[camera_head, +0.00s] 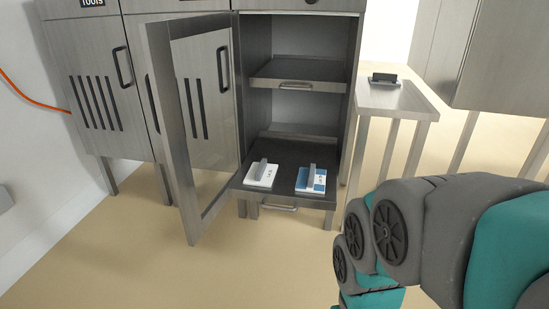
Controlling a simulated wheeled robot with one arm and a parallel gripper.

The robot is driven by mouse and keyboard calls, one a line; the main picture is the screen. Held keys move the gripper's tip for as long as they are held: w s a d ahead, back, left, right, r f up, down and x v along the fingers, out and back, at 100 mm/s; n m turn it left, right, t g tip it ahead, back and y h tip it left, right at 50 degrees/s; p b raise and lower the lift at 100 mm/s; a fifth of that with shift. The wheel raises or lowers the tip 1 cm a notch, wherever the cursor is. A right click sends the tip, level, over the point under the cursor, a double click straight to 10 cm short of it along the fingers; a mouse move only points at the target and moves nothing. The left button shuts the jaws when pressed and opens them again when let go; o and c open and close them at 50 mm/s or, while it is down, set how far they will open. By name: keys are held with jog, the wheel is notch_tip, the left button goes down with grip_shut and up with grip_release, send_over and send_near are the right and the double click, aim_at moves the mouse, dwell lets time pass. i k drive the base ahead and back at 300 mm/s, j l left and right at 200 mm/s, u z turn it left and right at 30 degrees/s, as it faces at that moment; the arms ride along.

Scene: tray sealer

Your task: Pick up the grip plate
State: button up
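Two small plates with upright grey grips lie on the pulled-out lower shelf (285,197) of an open steel cabinet. The left plate (261,175) is white with small dark marks. The right plate (311,180) is blue and white. I cannot tell which of the two is meant by the grip plate. They lie apart, with bare shelf between them. My gripper is not in view; only my grey and teal arm shows at the lower right, in front of and to the right of the shelf.
The cabinet door (185,130) stands open at the left of the shelf. An upper shelf (297,74) is empty. A steel side table (397,97) at the right holds a dark-handled object (384,79). Closed cabinets (95,90) stand at the left. The floor in front is clear.

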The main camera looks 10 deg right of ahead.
aim_at(262, 174)
jog(key=i+j+z, duration=0.25)
jog(key=i, duration=0.25)
jog(key=i+j+z, duration=0.3)
jog(key=i+j, duration=0.15)
